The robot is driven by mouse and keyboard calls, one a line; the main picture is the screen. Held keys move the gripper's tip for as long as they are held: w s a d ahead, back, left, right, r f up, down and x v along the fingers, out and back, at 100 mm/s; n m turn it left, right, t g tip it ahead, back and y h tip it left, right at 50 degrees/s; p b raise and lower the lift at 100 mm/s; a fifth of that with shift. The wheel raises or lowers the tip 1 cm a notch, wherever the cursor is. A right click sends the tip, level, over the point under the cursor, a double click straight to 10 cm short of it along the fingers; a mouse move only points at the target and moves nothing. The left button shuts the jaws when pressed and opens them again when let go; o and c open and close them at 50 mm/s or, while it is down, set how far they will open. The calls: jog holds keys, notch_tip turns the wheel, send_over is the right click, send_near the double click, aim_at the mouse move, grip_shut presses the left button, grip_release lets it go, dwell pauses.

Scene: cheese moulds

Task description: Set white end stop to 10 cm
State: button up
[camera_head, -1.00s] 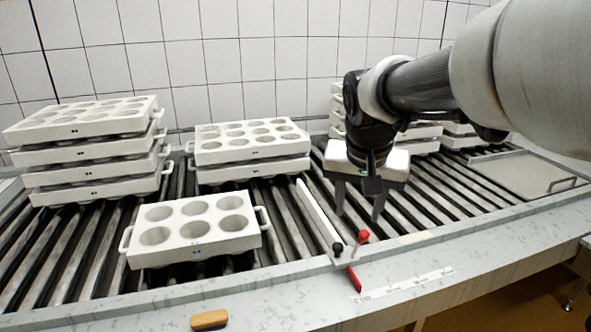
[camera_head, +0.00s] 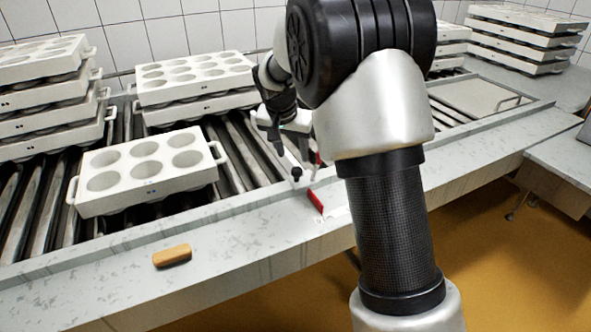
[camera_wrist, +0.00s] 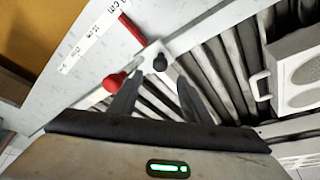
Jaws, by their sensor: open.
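The white end stop (camera_head: 290,158) is a thin bar across the rollers, largely hidden behind my arm and gripper in the head view. It has a black knob (camera_head: 297,174) at its front end and a red pointer (camera_head: 315,200) over the table's front edge. A red knob (camera_wrist: 113,82) sits beside it. In the wrist view the white scale strip (camera_wrist: 88,40) lies by the red pointer (camera_wrist: 132,28); its figures are too small to read. My gripper (camera_wrist: 160,92) is open and empty over the rollers, its fingers behind the black knob (camera_wrist: 160,62), which shows between their tips.
A six-hole white mould (camera_head: 150,190) lies on the rollers left of the stop, with mould stacks (camera_head: 197,100) behind. More stacks (camera_head: 520,45) stand far right. A tan brush-like block (camera_head: 172,256) lies on the front ledge. Bare rollers flank the stop.

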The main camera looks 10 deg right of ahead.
aim_at(297, 169)
jog(key=b+x, duration=0.1)
jog(key=x, duration=0.7)
jog(key=shift+w+f, duration=0.15)
jog(key=shift+d, duration=0.1)
grip_shut()
